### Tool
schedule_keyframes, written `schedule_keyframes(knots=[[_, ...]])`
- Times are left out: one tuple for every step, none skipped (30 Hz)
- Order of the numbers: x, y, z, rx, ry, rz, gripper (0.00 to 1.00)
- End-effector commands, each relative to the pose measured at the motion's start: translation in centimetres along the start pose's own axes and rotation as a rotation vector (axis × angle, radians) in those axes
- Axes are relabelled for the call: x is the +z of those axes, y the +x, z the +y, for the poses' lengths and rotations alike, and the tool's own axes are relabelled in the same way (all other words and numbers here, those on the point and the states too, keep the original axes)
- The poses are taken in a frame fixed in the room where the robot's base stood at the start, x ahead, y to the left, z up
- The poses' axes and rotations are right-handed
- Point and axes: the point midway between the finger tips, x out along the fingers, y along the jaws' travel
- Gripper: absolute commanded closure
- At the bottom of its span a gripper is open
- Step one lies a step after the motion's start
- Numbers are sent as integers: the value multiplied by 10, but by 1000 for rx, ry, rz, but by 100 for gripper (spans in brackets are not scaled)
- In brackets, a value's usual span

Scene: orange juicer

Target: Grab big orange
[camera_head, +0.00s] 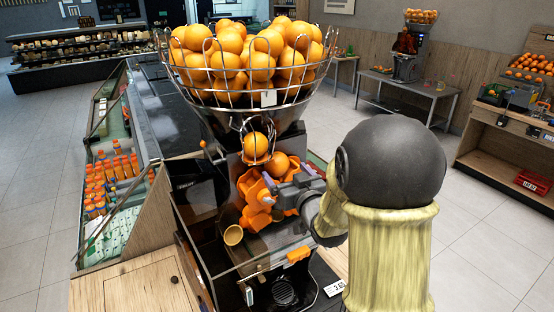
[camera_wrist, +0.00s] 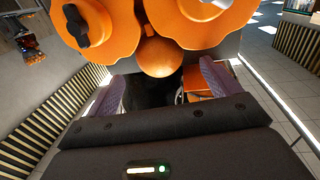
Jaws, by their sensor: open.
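An orange (camera_head: 277,164) rests at the upper right of the juicer's orange toothed wheels (camera_head: 256,205). Another orange (camera_head: 256,146) sits just above it in the wire feed below the basket. My gripper (camera_head: 294,188) is in front of the wheels, just below and right of the lower orange. In the wrist view, my gripper (camera_wrist: 163,80) is open, with its two purple fingers apart. A round orange (camera_wrist: 162,57) shows ahead between the fingertips, against the wheels (camera_wrist: 95,30). I cannot tell which head-view orange it is. Nothing is held.
A wire basket (camera_head: 325,62) heaped with many oranges tops the juicer. A clear panel (camera_head: 270,262) and a small orange cup-like part (camera_head: 233,235) are low on its front. A bottle display (camera_head: 115,170) stands left. Open floor (camera_head: 490,245) lies to the right.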

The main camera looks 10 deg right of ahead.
Motion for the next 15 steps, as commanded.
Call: schedule_keyframes(knots=[[-2,6,0,-1,0,-1,11],[-1,8,0,-1,0,-1,11],[0,10,0,-1,0,-1,11],[0,10,0,-1,0,-1,11],[0,11,0,-1,0,-1,11],[0,11,0,-1,0,-1,11],[0,11,0,-1,0,0,11],[0,11,0,-1,0,0,11],[0,11,0,-1,0,0,11],[0,11,0,-1,0,-1,11],[0,11,0,-1,0,0,11],[0,11,0,-1,0,-1,11],[0,11,0,-1,0,-1,11],[0,12,0,-1,0,-1,11],[0,14,0,-1,0,-1,11]])
